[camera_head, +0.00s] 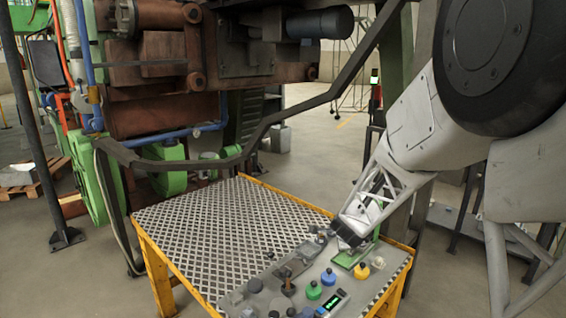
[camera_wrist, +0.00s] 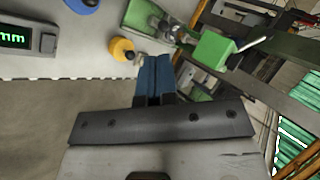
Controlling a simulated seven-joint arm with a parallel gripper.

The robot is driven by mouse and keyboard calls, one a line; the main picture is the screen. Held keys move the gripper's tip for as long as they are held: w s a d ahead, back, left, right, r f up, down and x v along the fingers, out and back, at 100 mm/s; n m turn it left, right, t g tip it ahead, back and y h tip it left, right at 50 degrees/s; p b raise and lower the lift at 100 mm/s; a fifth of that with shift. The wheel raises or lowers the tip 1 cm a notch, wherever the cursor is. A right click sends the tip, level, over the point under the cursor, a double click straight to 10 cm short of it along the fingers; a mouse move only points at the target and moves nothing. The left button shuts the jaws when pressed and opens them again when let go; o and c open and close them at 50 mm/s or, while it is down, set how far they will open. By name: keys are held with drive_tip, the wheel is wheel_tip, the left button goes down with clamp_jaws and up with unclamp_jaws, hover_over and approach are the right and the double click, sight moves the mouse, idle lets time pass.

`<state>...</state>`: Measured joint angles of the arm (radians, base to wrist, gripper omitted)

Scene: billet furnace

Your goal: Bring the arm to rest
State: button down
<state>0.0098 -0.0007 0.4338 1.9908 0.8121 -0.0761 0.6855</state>
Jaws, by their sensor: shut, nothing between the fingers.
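My gripper (camera_head: 347,232) is at the end of my white arm, at the right side of the yellow-framed table, above the tools. In the wrist view its two blue fingers (camera_wrist: 153,80) are together with nothing between them. The fingertips point toward the yellow knob (camera_wrist: 122,49) and the green clamp-like piece (camera_wrist: 150,20). I cannot tell whether the fingers touch anything.
The table (camera_head: 215,225) has a checkered metal top. A grey panel at its front right carries a green knob (camera_head: 314,290), a blue knob (camera_head: 328,277) and a digital display (camera_head: 331,302). A dark bent rail (camera_head: 262,128) and rusty machinery (camera_head: 150,110) stand behind. The checkered top is clear.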

drive_tip(key=s+a+r+n+g+y, duration=0.1)
drive_tip(key=s+a+r+n, duration=0.1)
drive_tip(key=s+r+n, duration=0.6)
drive_tip(key=s+a+r+n+g+y, duration=0.15)
drive_tip(key=s+r, duration=0.35)
drive_tip(key=s, duration=0.7)
drive_tip(key=s+d+r+n+g+h, duration=0.1)
drive_tip(key=s+n, duration=0.3)
drive_tip(key=s, duration=0.9)
drive_tip(key=s+d+r+n+g+h, duration=0.1)
drive_tip(key=s+n, duration=0.3)
drive_tip(key=s, duration=0.9)
drive_tip(key=shift+r+g, duration=0.3)
drive_tip(key=shift+g, duration=0.55)
